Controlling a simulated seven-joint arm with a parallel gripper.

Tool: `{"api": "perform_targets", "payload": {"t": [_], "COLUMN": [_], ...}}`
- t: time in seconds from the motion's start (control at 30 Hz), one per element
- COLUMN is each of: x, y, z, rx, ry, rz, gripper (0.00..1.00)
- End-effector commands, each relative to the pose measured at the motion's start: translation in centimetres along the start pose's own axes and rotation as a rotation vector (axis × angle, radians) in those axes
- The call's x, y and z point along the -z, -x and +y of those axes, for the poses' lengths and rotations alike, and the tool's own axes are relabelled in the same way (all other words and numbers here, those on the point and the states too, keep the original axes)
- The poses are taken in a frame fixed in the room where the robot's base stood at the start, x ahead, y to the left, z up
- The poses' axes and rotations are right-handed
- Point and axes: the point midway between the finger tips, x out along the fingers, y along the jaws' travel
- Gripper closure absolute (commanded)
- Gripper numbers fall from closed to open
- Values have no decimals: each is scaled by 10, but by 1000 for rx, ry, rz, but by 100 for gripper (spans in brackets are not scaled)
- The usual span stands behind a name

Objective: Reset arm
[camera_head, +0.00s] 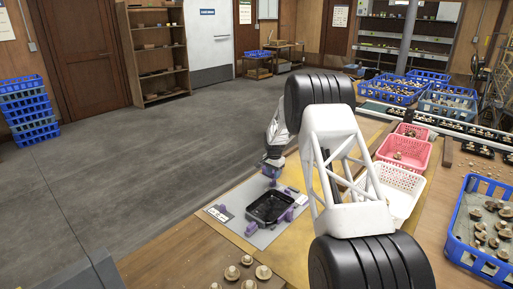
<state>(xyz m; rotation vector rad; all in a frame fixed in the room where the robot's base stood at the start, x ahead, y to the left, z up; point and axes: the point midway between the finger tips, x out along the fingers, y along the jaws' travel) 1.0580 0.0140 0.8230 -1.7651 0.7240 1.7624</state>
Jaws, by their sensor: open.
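My arm, white with black ribbed joints, reaches across the middle of the view. My gripper (271,179) hangs beyond the black tray (252,216), at its far edge in the picture. It is small here; it is open, and I see nothing held in it. The black tray sits on a grey board (237,226) between purple holders (251,229). I cannot make out anything lying in the tray.
Several mushrooms (248,286) lie on the wooden table in front. A white basket (408,181), pink baskets (425,158) and a blue crate (458,232) of mushrooms stand to the right. More blue crates (398,97) stand behind. Open floor (150,150) lies left.

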Motion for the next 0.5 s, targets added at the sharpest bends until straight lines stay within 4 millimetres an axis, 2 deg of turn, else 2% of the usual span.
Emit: {"api": "perform_targets", "payload": {"t": [0.27, 0.5], "x": [-16, -41], "y": [44, 99], "z": [18, 45], "rx": [9, 19], "ry": [35, 88], "rz": [9, 22], "gripper": [60, 60]}}
